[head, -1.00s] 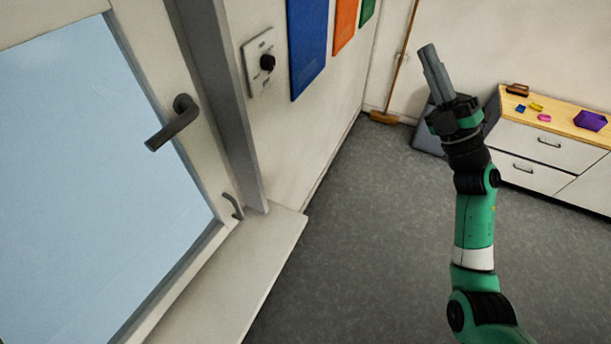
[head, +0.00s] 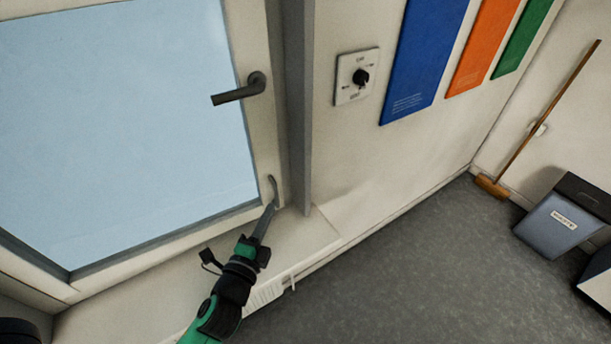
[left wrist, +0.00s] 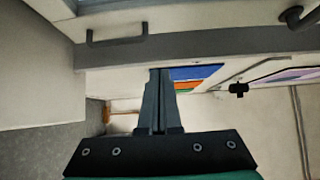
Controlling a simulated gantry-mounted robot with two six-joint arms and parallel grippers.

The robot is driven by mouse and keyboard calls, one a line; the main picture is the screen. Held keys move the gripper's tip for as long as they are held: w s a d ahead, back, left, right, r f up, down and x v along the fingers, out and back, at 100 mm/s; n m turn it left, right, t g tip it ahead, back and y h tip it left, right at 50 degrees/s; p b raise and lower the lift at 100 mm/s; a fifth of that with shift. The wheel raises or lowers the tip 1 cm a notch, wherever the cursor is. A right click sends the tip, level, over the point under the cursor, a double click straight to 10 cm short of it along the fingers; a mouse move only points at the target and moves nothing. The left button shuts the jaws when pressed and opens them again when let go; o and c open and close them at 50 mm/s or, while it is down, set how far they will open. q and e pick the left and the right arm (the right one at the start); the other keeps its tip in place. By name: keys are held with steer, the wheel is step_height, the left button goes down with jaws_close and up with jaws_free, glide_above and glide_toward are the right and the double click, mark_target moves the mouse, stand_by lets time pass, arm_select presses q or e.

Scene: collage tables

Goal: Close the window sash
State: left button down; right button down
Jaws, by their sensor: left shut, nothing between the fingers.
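The window sash (head: 262,135) has a pale frame around blue glass and fills the left of the head view. Its dark lever handle (head: 240,90) points left. A small curved pull (head: 273,187) sits at the sash's lower right corner; a pull also shows in the left wrist view (left wrist: 118,39). My left gripper (head: 271,207) is shut and empty, its tips close to the pull's lower end. I cannot tell whether they touch it. The shut fingers also show in the left wrist view (left wrist: 159,72). How far the sash stands from its frame is unclear. My right gripper is out of view.
A grey upright (head: 303,110) borders the sash, with a pale sill (head: 300,238) below. A wall dial (head: 357,77) and coloured panels (head: 425,55) are to the right. A broom (head: 540,125) and grey bin (head: 560,220) stand far right. The grey floor (head: 400,270) is open.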

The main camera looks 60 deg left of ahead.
arm_select(q)
steer(key=x, duration=0.4)
steer(key=s+a+p+x, duration=0.1)
steer(key=x, duration=0.3)
steer(key=a+x, duration=0.1)
steer(key=x, duration=0.3)
steer(key=shift+s+a+r+p, duration=0.1)
steer(key=shift+s+a+p, duration=0.1)
steer(key=shift+p, duration=0.1)
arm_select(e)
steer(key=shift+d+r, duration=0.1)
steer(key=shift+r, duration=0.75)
